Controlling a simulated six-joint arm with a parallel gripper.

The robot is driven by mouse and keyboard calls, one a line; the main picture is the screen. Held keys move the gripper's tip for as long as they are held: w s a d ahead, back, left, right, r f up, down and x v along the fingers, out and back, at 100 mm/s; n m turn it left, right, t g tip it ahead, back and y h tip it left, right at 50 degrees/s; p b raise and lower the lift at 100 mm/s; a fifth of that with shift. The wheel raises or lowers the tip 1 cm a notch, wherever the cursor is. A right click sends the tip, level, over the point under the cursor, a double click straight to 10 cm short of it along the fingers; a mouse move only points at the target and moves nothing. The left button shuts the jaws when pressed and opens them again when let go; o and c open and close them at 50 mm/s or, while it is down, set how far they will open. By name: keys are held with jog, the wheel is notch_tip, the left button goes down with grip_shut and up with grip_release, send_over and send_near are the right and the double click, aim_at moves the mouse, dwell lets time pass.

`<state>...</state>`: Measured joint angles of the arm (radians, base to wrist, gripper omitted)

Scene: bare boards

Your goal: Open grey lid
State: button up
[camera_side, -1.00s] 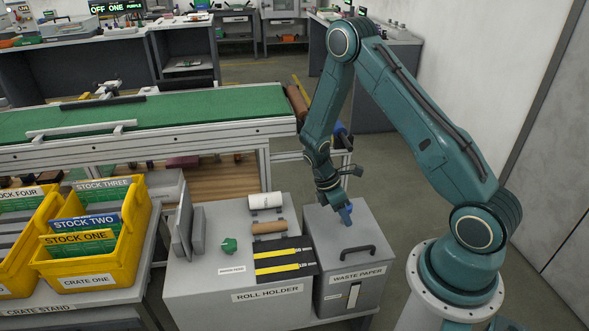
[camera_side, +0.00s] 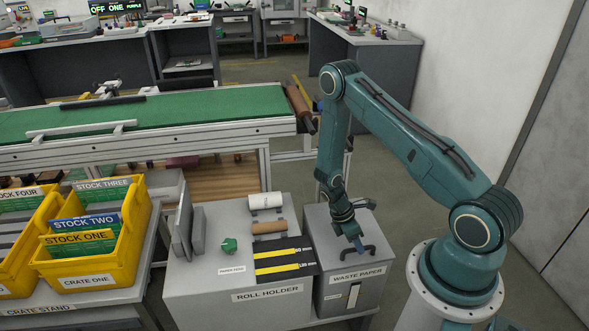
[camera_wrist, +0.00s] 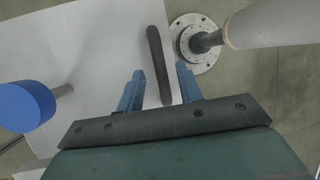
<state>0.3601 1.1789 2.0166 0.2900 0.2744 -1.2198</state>
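The grey lid (camera_side: 322,238) lies shut on the waste paper bin (camera_side: 336,302), beside the roll holder. Its black bar handle (camera_side: 371,252) stands on top, partly hidden by my gripper (camera_side: 358,245) in the side view. In the wrist view, the lid (camera_wrist: 105,50) fills the upper left and the handle (camera_wrist: 157,62) runs between the two blue fingers. My gripper (camera_wrist: 160,70) is open and empty. There is a gap between each finger and the handle, and whether the tips are down at its height is hard to tell.
The roll holder (camera_side: 190,276) with rolls and a green knob (camera_side: 229,245) adjoins the bin on the left. The green conveyor (camera_side: 200,108) runs behind. Yellow crates (camera_side: 128,260) stand at the far left. Floor is open behind the bin.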

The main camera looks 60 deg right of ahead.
jog(key=shift+s+f, duration=0.2)
jog(key=shift+f, duration=0.2)
grip_shut()
jog(key=shift+d+r, duration=0.1)
jog(key=shift+r, duration=0.1)
